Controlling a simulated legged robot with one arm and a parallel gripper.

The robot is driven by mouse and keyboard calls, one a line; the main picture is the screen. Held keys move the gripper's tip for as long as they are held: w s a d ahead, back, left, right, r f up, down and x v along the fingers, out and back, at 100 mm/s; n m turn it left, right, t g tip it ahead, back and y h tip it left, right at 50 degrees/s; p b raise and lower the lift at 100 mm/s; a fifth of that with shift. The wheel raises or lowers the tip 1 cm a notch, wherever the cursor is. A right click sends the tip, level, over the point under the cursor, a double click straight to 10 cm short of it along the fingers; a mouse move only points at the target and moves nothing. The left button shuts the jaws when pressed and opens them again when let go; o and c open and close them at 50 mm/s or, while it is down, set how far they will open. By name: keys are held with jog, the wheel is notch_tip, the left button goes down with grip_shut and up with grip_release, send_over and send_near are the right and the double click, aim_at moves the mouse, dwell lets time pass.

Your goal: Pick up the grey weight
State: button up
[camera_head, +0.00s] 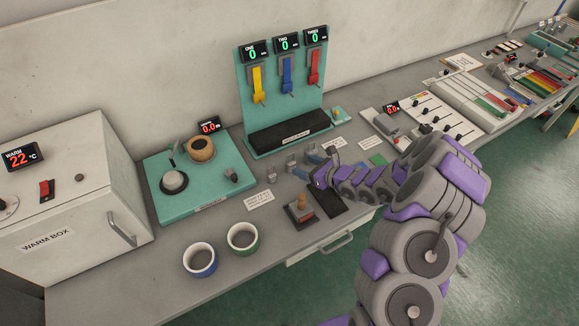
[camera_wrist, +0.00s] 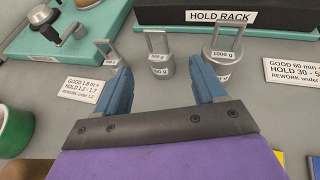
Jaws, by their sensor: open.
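Three grey metal weights with loop handles stand in a row on the grey bench in the wrist view. The middle weight (camera_wrist: 160,68) has a label that seems to read 500 g. The right, largest weight (camera_wrist: 223,54) reads 1000 g. My gripper (camera_wrist: 160,75) is open and empty, its blue fingers apart, with the middle weight showing beyond and between them. In the head view my gripper (camera_head: 306,165) is low over the bench beside the weights; the left weight (camera_head: 270,176) shows there.
The black hold rack (camera_head: 290,134) stands behind the weights. A teal device (camera_head: 205,178) is to the left, with blue (camera_head: 200,261) and green (camera_head: 242,239) cups in front. A stamp (camera_head: 300,211) and label cards (camera_head: 259,199) lie near the front edge.

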aim_at(293, 163)
jog(key=shift+x, duration=1.25)
jog(key=x, duration=0.2)
jog(key=b+x, duration=0.1)
jog(key=x, duration=0.2)
jog(key=shift+f, duration=0.35)
jog(key=shift+w+a+f, duration=0.1)
jog(key=shift+w+a, duration=0.05)
jog(key=shift+a, duration=0.05)
jog(key=shift+d, duration=0.1)
jog(key=shift+c, duration=0.6)
grip_shut()
